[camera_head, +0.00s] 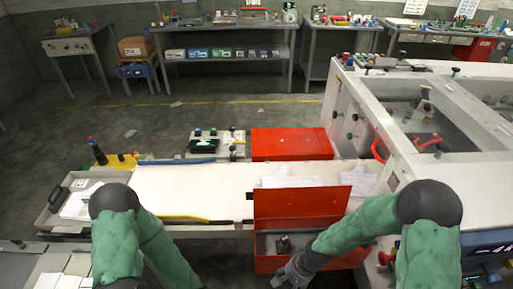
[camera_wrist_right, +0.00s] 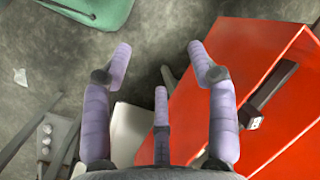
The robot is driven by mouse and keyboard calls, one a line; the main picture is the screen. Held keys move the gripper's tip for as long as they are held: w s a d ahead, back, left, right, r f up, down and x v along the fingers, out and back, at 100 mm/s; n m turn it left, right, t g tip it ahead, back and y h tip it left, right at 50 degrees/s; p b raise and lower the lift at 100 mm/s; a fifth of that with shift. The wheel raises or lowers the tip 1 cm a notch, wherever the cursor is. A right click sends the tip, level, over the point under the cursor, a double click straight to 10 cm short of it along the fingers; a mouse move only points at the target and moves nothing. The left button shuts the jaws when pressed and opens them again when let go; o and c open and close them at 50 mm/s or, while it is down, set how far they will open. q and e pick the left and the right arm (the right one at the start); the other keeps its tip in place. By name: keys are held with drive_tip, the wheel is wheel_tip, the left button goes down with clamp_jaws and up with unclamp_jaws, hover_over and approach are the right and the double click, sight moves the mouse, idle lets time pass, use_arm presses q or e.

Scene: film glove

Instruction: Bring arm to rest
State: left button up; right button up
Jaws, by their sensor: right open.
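My right arm (camera_head: 349,230) has a green sleeve and comes in from the lower right in the head view. Its gripper (camera_head: 291,272) hangs at the lower front edge of an open red box (camera_head: 305,207). In the right wrist view, the gripper (camera_wrist_right: 165,60) has its purple-grey fingers spread wide with nothing between them. The red box (camera_wrist_right: 225,70) lies just beyond and to the right of the fingers there. My left arm (camera_head: 118,240), also green, shows at the lower left of the head view. Its gripper is out of the picture.
A white machine (camera_head: 400,110) stands on the right, close to my right arm. A pale bench surface (camera_head: 205,190) lies ahead, with a closed red box (camera_head: 292,145) behind it. A grey tray with papers (camera_head: 52,212) is at left. Open floor lies beyond.

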drive_tip(key=s+f+n, duration=0.3)
drive_tip(key=s+f, duration=0.4)
drive_tip(key=f, duration=0.2)
drive_tip(key=shift+a+t, duration=0.15)
drive_tip(key=shift+t, duration=0.25)
idle(0.4)
